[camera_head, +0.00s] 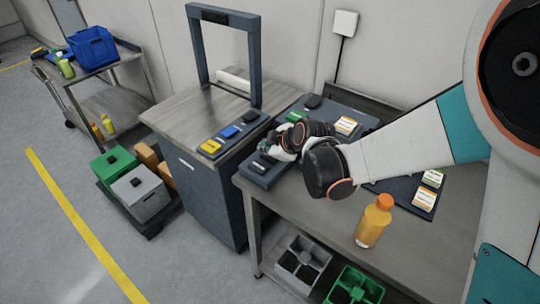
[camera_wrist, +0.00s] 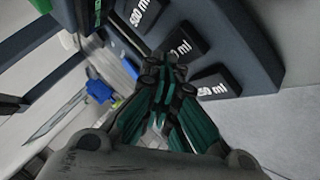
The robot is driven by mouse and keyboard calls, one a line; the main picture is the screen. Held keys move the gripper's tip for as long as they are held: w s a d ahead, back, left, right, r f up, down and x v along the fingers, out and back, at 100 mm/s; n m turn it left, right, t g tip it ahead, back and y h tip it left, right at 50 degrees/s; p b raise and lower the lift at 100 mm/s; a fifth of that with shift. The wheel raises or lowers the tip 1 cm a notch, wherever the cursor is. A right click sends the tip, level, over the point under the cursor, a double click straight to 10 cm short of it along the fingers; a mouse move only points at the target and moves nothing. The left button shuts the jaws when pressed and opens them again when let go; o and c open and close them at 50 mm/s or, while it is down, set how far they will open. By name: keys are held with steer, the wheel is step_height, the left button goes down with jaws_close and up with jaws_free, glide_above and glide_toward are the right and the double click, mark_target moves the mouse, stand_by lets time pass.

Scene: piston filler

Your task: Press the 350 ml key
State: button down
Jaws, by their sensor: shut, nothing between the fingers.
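A dark key panel (camera_wrist: 262,62) carries black keys with white labels. The upper key (camera_wrist: 138,12) reads 500 ml. The middle key (camera_wrist: 180,48) shows only "ml", the rest hidden behind my fingers. The lower key (camera_wrist: 214,84) shows "50 ml", its first digit unclear. I cannot read which of these two is the 350 ml key. My gripper (camera_wrist: 165,63) is shut and empty, its tips at the middle key's near edge; contact cannot be told. In the head view my gripper (camera_head: 272,152) is over the panel (camera_head: 261,173) at the table's left end, covering most keys.
An orange bottle (camera_head: 374,220) stands on the table (camera_head: 316,213) at the front right. A machine with a dark frame (camera_head: 256,60) and yellow, blue and black blocks (camera_head: 229,131) stands left of the panel. Labelled packs (camera_head: 424,200) lie on a dark mat at right.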

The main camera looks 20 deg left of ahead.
mark_target(268, 157)
steer(key=shift+f+b, duration=0.35)
steer(key=shift+f, duration=0.1)
stand_by(0.3)
steer(key=shift+r, duration=0.15)
steer(key=shift+r+p, duration=0.6)
steer(key=shift+r, duration=0.15)
steer(key=shift+r, duration=0.15)
steer(key=shift+r+p, duration=1.75)
steer(key=shift+r, duration=0.65)
